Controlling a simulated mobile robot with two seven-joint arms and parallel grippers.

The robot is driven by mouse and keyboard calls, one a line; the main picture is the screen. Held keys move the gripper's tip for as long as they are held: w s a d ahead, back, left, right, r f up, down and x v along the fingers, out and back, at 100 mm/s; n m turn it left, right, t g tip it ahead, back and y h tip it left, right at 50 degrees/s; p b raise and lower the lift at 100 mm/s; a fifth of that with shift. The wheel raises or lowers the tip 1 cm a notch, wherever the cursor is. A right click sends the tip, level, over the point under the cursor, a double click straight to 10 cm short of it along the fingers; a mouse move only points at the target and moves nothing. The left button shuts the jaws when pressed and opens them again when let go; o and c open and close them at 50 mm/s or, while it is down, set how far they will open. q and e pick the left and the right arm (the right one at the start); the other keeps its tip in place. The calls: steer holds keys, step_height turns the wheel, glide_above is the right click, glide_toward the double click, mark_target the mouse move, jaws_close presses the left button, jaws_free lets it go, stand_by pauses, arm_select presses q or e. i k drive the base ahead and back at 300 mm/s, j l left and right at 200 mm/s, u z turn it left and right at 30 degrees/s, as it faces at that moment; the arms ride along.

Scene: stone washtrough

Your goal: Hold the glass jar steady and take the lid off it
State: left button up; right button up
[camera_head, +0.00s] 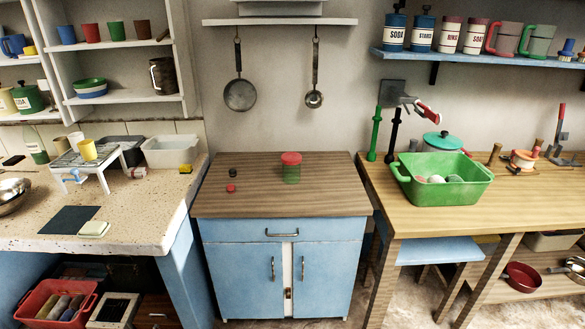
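The glass jar (291,177) stands upright on the wooden top of the blue cabinet, near the middle of the view. It looks greenish and see-through. A red lid (291,158) sits on top of it. Neither of my grippers shows in this view, and nothing touches the jar.
The wooden cabinet top (330,195) is mostly clear. A small red piece (231,188) and a small dark piece (233,173) lie on it, left of the jar. A green basin (443,181) stands on the right table. A speckled counter (150,215) with a small white stand (88,165) is at left.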

mark_target(291, 174)
steer(key=i+j, duration=0.15)
steer(key=i, duration=0.55)
steer(key=i+j, duration=0.15)
steer(key=i, duration=0.55)
